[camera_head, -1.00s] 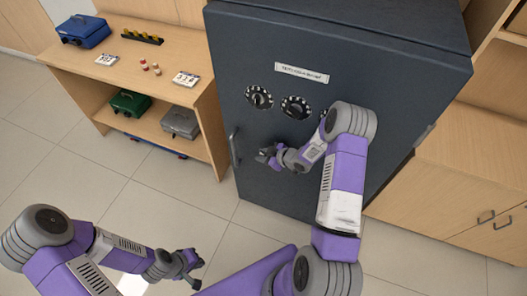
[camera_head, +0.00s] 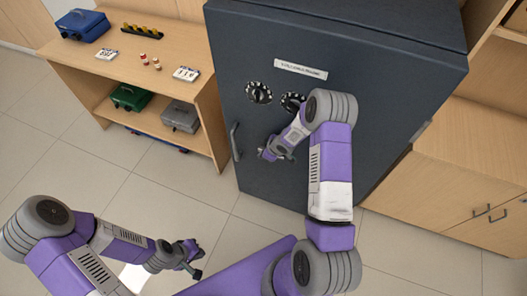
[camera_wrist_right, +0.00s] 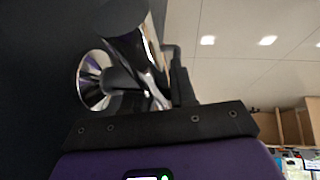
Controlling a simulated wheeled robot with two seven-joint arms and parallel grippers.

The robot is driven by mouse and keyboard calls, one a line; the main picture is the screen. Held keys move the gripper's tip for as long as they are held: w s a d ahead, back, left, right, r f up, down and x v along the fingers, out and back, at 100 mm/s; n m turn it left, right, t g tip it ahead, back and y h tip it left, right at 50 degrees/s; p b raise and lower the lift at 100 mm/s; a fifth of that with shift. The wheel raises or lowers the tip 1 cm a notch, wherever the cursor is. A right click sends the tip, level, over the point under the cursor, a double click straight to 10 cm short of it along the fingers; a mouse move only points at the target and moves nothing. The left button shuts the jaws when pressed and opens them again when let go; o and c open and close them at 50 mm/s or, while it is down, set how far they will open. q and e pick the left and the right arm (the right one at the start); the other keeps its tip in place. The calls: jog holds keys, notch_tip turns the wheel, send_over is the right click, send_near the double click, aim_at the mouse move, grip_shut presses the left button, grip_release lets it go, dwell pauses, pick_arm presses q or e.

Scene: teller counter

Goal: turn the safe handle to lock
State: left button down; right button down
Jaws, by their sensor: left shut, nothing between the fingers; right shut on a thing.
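The dark safe (camera_head: 390,100) stands upright with its door facing me, dials (camera_head: 258,92) on its upper front and a dark bar (camera_head: 234,141) at the left edge. My right gripper (camera_head: 268,154) is against the door below the dials. In the right wrist view it is shut on the shiny metal safe handle (camera_wrist_right: 138,55), with a round chrome base (camera_wrist_right: 93,80) beside it on the door. In the head view the gripper hides this handle. My left gripper (camera_head: 191,257) is shut and empty, low over the floor, away from the safe.
A wooden shelf unit (camera_head: 205,95) stands left of the safe, with a blue cash box (camera_head: 82,25), a green box (camera_head: 128,97) and a grey box (camera_head: 181,116). Wooden cabinets (camera_head: 470,175) stand at the right. The tiled floor (camera_head: 130,185) in front is clear.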

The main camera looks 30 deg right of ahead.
jog(key=c, duration=1)
grip_release()
jog(key=p+v, duration=0.2)
jog(key=v, duration=0.5)
jog(key=shift+s+r, duration=0.15)
jog(key=shift+r, duration=0.05)
